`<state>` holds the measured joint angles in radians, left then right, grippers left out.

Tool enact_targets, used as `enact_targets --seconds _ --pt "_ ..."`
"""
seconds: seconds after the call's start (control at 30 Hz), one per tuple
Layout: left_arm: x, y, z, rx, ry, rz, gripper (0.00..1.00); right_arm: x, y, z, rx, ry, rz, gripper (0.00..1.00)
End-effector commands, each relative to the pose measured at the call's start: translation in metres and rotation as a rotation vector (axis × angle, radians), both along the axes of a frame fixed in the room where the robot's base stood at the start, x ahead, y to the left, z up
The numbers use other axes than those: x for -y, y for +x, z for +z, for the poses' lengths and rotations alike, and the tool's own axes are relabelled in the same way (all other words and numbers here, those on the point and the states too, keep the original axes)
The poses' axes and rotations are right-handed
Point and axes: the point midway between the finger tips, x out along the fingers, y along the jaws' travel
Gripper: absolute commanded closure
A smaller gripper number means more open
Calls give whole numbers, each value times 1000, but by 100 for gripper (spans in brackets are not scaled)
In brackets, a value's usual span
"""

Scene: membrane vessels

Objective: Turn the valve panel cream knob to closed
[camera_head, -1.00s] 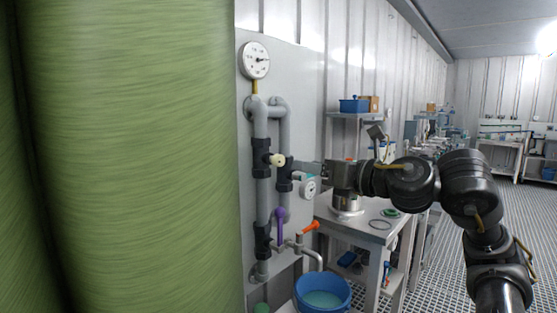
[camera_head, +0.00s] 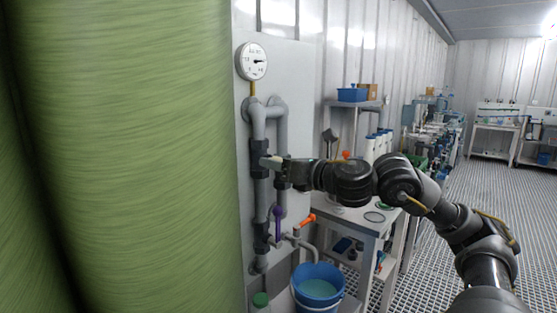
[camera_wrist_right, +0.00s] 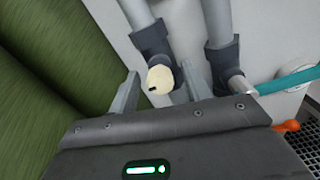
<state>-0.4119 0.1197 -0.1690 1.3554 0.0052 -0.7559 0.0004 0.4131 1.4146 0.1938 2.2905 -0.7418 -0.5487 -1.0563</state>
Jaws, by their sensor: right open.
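The cream knob (camera_wrist_right: 161,78) is a round cap with a small dark mark, on a dark valve body (camera_wrist_right: 152,40) of the grey pipework. In the right wrist view it lies between the two open fingers of my right gripper (camera_wrist_right: 160,92), nearer the right finger. I cannot tell whether either finger touches it. In the head view my right gripper (camera_head: 275,161) reaches the valve from the right, and the knob is mostly hidden by it. The grey valve panel (camera_head: 298,75) carries the pipes. My left gripper is not in view.
Large green cylinders (camera_head: 130,150) fill the left side, close to the panel. A purple handle (camera_head: 278,222) and an orange handle (camera_head: 305,220) sit lower on the pipes. A blue bucket (camera_head: 318,285) stands below. A workbench (camera_head: 360,222) stands right of the panel.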

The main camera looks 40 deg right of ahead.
Motion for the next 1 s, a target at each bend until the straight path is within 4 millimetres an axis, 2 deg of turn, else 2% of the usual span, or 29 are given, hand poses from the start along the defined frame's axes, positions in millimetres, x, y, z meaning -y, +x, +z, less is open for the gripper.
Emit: enact_targets --seconds 0.3,0.67,1.0 --pt "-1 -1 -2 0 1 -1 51 0 1 0 0 0 0 51" --pt "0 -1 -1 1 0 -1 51 0 1 0 0 0 0 96" --pt "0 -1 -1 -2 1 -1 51 0 1 0 -5 57 -1 96"
